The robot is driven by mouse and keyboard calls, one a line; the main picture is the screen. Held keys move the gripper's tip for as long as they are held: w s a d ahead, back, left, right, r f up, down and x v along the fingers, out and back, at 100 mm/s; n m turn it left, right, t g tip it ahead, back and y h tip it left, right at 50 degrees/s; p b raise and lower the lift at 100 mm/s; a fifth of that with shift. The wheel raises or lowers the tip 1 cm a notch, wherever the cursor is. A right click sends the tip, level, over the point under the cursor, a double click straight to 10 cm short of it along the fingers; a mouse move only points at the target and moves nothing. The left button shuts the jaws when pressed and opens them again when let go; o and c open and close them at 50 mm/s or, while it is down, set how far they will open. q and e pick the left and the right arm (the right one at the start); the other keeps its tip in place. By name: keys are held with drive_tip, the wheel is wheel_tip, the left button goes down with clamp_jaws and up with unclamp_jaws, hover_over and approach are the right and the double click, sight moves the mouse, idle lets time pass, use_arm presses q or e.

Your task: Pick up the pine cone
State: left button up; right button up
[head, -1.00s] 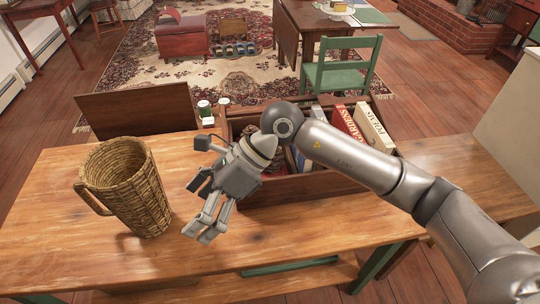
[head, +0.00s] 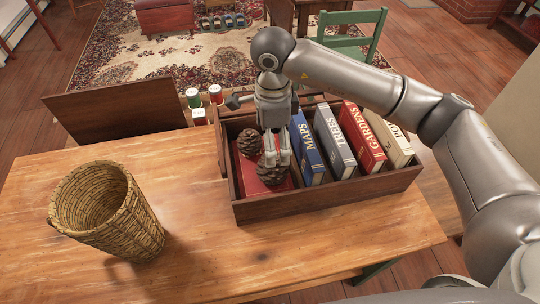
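Two brown pine cones are in the left compartment of a dark wooden box. One pine cone (head: 249,141) sits toward the back, and the other (head: 271,174) sits nearer the front on a red surface. My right gripper (head: 278,160) points down into this compartment, its fingers just above or against the front pine cone and partly covering it. I cannot tell whether the fingers touch it or how far apart they are. My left gripper is not in view.
The box (head: 330,197) also holds upright books, the blue MAPS book (head: 307,150) being close right of my gripper. A wicker basket (head: 108,212) stands left on the wooden table (head: 215,255). Small jars (head: 194,99) stand behind. The table front is clear.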

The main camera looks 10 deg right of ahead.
sight(271, 176)
drive_tip(key=f, duration=0.1)
drive_tip(key=s+f, duration=0.1)
drive_tip(key=f, duration=0.1)
drive_tip(key=shift+f+p, duration=0.3)
drive_tip(key=shift+f, duration=0.6)
wheel_tip(271, 176, down, 4)
drive_tip(key=shift+s+f+p, duration=0.1)
drive_tip(key=shift+f+p, duration=0.05)
drive_tip(key=shift+p, duration=0.75)
drive_tip(key=shift+f, duration=0.2)
drive_tip(key=c, duration=0.4)
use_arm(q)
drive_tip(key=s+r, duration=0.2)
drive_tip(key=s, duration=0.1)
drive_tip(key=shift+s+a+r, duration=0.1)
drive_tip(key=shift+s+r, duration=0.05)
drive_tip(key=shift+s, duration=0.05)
use_arm(e)
drive_tip(key=c, duration=0.7)
